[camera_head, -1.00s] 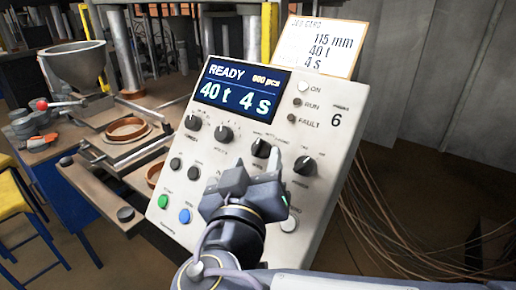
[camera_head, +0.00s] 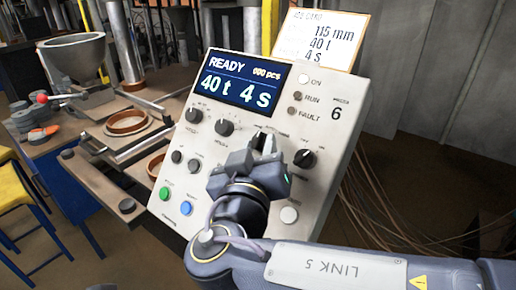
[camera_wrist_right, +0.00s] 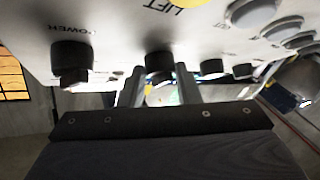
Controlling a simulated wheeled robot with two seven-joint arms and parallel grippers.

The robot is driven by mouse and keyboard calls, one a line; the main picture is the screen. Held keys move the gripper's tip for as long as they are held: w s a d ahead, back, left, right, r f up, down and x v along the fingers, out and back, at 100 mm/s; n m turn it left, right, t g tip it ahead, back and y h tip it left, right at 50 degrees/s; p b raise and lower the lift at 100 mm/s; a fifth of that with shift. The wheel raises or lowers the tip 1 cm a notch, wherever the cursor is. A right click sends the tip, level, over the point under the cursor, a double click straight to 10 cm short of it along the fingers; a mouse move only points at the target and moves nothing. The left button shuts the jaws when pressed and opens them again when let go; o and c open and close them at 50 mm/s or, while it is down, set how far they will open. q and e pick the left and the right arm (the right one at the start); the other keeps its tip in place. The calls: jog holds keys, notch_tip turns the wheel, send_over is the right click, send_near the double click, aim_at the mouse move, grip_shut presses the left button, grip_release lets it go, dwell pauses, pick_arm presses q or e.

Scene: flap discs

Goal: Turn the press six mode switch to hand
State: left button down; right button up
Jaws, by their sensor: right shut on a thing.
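The press six control panel (camera_head: 310,185) is a pale tilted box marked 6, with a row of black knobs under its screen. The mode switch (camera_head: 263,143) is the third knob from the left, mostly hidden by my right gripper (camera_head: 264,152). In the right wrist view the gripper fingers (camera_wrist_right: 158,88) stand on either side of a black knob (camera_wrist_right: 159,62) and are shut on it. Which way the pointer faces cannot be seen. My left gripper is not in view.
The screen (camera_head: 240,82) reads READY, 40 t, 4 s. Close neighbours are the right-hand knob (camera_head: 304,158) and the second knob (camera_head: 224,128). Green (camera_head: 165,193) and blue (camera_head: 186,208) buttons sit lower left. A job card (camera_head: 322,40) stands behind. A workbench lies left.

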jog(key=shift+n, duration=0.3)
jog(key=shift+d+n+g+y+b, duration=0.15)
jog(key=shift+n+y+b, duration=0.15)
jog(key=shift+n+y, duration=0.25)
jog(key=shift+d+n+g+y+b, duration=0.15)
jog(key=shift+n+y+b, duration=0.15)
jog(key=shift+n+y, duration=0.25)
jog(key=shift+r+n+y, duration=0.15)
jog(key=shift+n+y, duration=0.25)
jog(key=shift+n, duration=0.1)
jog(key=shift+d+r+n+g+y, duration=0.1)
jog(key=shift+r+n+g+y, duration=0.1)
jog(key=shift+n+g+y, duration=0.65)
jog(key=n+p, duration=0.1)
jog(key=n+g+y+p, duration=0.1)
jog(key=shift+d+r+n, duration=0.1)
jog(key=shift+r+n, duration=0.1)
jog(key=shift+n, duration=0.15)
jog(key=shift+w+n+g+y+p, duration=0.1)
jog(key=shift+n+g+y+p, duration=0.5)
jog(key=shift+n+p, duration=0.5)
jog(key=shift+f, duration=0.1)
